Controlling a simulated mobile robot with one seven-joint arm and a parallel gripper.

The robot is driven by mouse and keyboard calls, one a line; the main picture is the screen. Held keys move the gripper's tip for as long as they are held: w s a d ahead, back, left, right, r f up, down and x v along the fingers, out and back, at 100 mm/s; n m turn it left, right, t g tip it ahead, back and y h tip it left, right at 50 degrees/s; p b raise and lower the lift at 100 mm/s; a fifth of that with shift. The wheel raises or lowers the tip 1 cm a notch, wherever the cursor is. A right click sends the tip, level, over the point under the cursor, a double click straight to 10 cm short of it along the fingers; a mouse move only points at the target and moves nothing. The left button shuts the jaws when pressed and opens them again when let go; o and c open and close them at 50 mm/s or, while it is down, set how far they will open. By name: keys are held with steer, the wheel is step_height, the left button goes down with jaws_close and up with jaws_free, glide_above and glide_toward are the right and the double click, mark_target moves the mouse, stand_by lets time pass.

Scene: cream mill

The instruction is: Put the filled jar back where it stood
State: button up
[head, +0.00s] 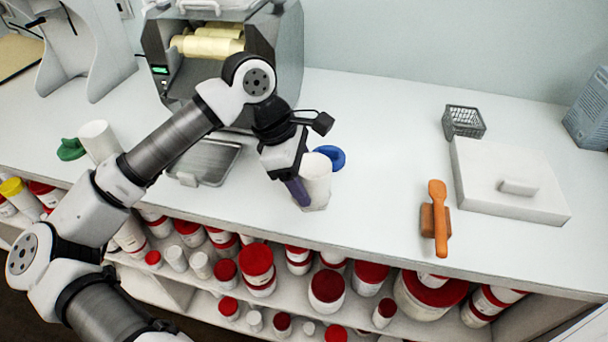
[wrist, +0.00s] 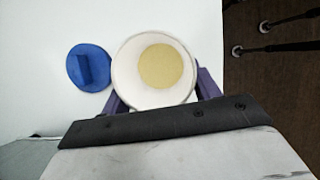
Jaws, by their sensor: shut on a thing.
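A white jar (head: 316,180) is upright at the counter's middle, in front of the mill. In the wrist view the jar (wrist: 125,75) is open at the top, with pale yellow cream (wrist: 161,66) inside. My gripper (head: 305,190) is shut on the jar, with purple fingers on either side of it; it also shows in the wrist view (wrist: 160,92). I cannot tell whether the jar's base touches the counter. A blue lid (head: 334,156) lies just behind the jar, apart from it; it also shows in the wrist view (wrist: 88,68).
The mill (head: 270,50) with cream-coloured rollers stands behind, a metal tray (head: 212,158) before it. Another white jar (head: 98,140) and a green lid (head: 70,150) are at left. An orange spatula (head: 438,215), white slab (head: 510,180) and wire basket (head: 464,121) are at right. Counter between is clear.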

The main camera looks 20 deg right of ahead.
steer(key=shift+f, duration=0.2)
steer(key=o, duration=1)
steer(key=shift+r, duration=0.1)
steer(key=shift+c, duration=0.2)
steer(key=shift+r, duration=0.1)
